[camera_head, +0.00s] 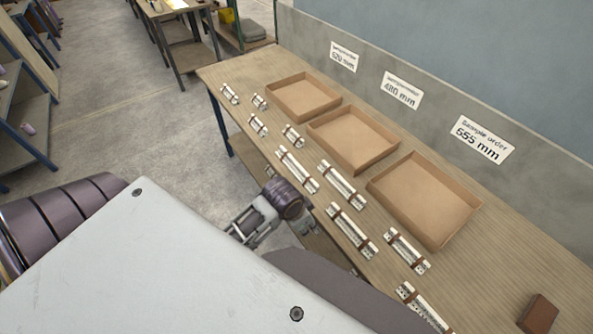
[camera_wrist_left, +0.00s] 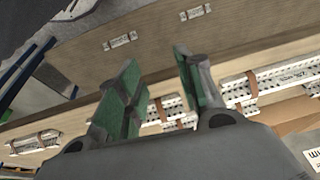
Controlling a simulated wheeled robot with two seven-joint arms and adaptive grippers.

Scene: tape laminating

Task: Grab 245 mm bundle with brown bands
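Several silvery bundles with brown bands lie in two rows on the wooden table (camera_head: 395,285). They include short ones at the far end (camera_head: 258,124) and longer ones such as this bundle (camera_head: 352,230) nearer me. I cannot tell which is the 245 mm bundle. My left gripper (camera_head: 243,230) is beside the table's near edge, apart from the bundles. In the left wrist view its green-padded fingers (camera_wrist_left: 160,95) are apart with nothing between them. Banded bundles show beyond the fingers, at left (camera_wrist_left: 36,142) and right (camera_wrist_left: 275,80). My right gripper is not in view.
Three open cardboard boxes, far (camera_head: 303,82), middle (camera_head: 312,124) and near (camera_head: 372,190), stand along the wall side. Wall signs read 480 mm (camera_head: 401,90) and 655 mm (camera_head: 481,139). A brown block (camera_head: 538,314) sits at the lower right. A lower shelf (camera_head: 250,160) runs beneath the table.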

